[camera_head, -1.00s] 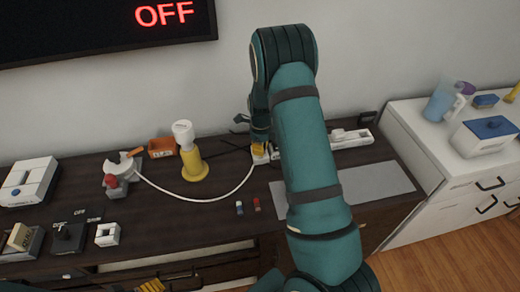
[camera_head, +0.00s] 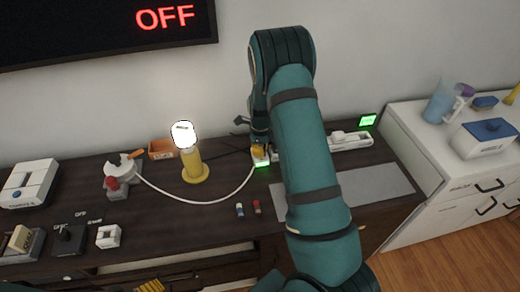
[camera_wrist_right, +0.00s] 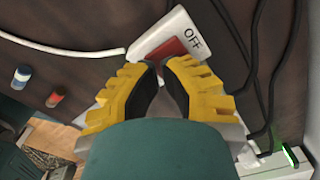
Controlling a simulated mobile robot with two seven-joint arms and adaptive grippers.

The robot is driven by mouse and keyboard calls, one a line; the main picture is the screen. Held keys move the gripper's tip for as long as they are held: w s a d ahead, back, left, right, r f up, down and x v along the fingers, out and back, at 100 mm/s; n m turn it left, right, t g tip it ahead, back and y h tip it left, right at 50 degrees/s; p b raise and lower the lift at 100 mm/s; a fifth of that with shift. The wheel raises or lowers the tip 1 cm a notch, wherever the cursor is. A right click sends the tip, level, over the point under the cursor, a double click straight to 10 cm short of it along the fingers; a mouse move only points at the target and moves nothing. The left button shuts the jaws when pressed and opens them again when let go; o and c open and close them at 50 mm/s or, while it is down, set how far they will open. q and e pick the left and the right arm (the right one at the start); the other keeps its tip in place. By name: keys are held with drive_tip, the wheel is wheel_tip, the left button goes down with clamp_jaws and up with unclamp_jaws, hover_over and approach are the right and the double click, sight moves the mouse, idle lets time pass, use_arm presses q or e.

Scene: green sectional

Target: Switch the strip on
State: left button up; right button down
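The white power strip (camera_head: 350,141) lies along the back of the dark desk, its middle hidden behind my right arm. Its left end shows a green light beside my right gripper (camera_head: 260,150). In the right wrist view, a white switch block (camera_wrist_right: 178,38) carries a red rocker (camera_wrist_right: 174,52) and the word OFF. My right gripper (camera_wrist_right: 161,68) has its yellow fingertips together at the rocker, with nothing seen between them; contact is unclear. The lamp (camera_head: 185,138) glows white. A yellow part of my left gripper (camera_head: 150,286) shows at the bottom edge; its fingertips are unclear.
A white cable (camera_head: 190,201) runs to a white device (camera_head: 116,177). A small display (camera_head: 368,121) glows green. An orange box (camera_head: 161,149), two small coloured pieces (camera_head: 240,209) and a grey mat (camera_head: 370,186) are on the desk. The wall screen (camera_head: 110,25) reads OFF.

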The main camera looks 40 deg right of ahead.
drive_tip(key=shift+r+p, duration=1.55)
drive_tip(key=shift+r, duration=0.6)
drive_tip(key=shift+r+p, duration=0.8)
drive_tip(key=shift+r, duration=0.1)
drive_tip(key=shift+f, duration=0.1)
